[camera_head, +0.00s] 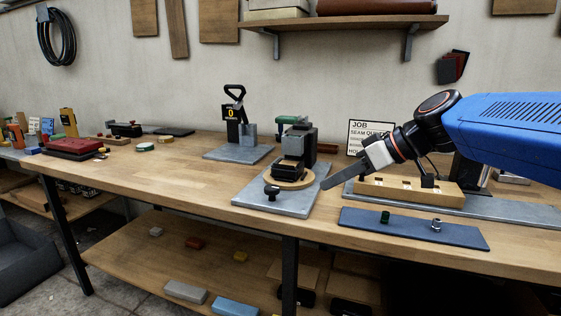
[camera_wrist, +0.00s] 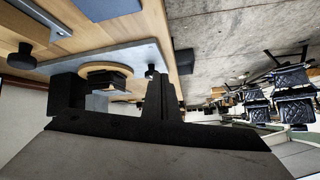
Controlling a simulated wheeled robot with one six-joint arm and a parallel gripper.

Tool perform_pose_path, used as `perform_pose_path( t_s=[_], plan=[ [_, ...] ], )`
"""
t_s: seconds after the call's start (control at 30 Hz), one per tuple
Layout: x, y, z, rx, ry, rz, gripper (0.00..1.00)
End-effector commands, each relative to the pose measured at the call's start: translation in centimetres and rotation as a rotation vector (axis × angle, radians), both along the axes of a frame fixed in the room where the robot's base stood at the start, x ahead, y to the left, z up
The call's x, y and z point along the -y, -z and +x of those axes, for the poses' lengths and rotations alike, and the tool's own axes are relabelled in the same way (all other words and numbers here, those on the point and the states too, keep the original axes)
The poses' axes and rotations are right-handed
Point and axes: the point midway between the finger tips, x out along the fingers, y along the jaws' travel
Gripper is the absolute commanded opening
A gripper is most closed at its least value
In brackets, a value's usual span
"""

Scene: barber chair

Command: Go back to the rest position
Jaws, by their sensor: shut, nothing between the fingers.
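My gripper (camera_head: 326,184) is at the end of the blue arm, reaching in from the right. Its fingers are together with nothing between them, pointing left and down over the bench.
Below my gripper lies a dark blue mat (camera_head: 412,232) with two small parts. A wooden block with slots (camera_head: 400,192) and a job sign (camera_head: 370,133) stand behind. A second fixture (camera_head: 237,125) is at the back. The bench's left middle (camera_head: 150,175) is clear. A shelf (camera_head: 345,22) hangs above.

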Motion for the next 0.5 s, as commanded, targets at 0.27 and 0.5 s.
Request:
perform_pose_path(
  t_s=[0.27, 0.5],
  plan=[
    [6.5, 10.1, -9.9, -0.242, 0.328, -0.193, 0.0],
    [12.7, 17.5, -16.9, -0.337, 0.643, -0.323, 0.0]
  ],
)
